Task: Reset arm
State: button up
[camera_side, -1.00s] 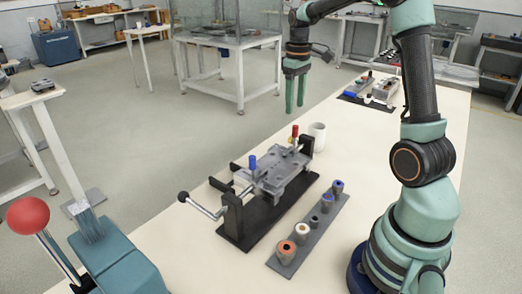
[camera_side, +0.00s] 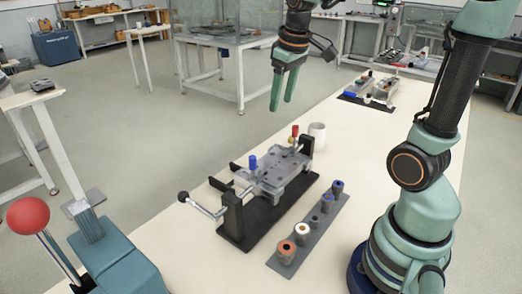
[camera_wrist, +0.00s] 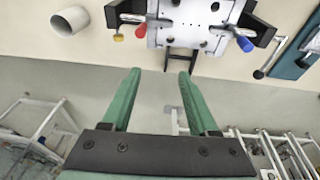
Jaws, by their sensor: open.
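My gripper (camera_side: 282,104) has two green fingers and is open and empty. It hangs in the air above and behind the metal fixture (camera_side: 270,172), apart from it. The wrist view also shows my gripper (camera_wrist: 158,75), with its fingers spread and nothing between them. The fixture is a grey plate on a black base with a blue peg (camera_side: 253,163), a red peg (camera_side: 295,130) and a crank handle (camera_side: 184,197). In the wrist view the plate (camera_wrist: 190,20) lies beyond the fingertips, near the top edge.
A grey strip (camera_side: 287,265) with several cylindrical parts lies in front of the fixture. A white cup (camera_side: 317,136) stands behind it. A second fixture (camera_side: 380,90) is farther back on the table. A red-knobbed lever (camera_side: 28,216) is at the left.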

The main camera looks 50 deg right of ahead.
jog(key=s+a+f+t, duration=0.1)
jog(key=s+a+t, duration=0.2)
jog(key=s+a, duration=0.3)
jog(key=a, duration=0.4)
jog(key=shift+s+y, duration=0.4)
jog(key=shift+a, duration=0.1)
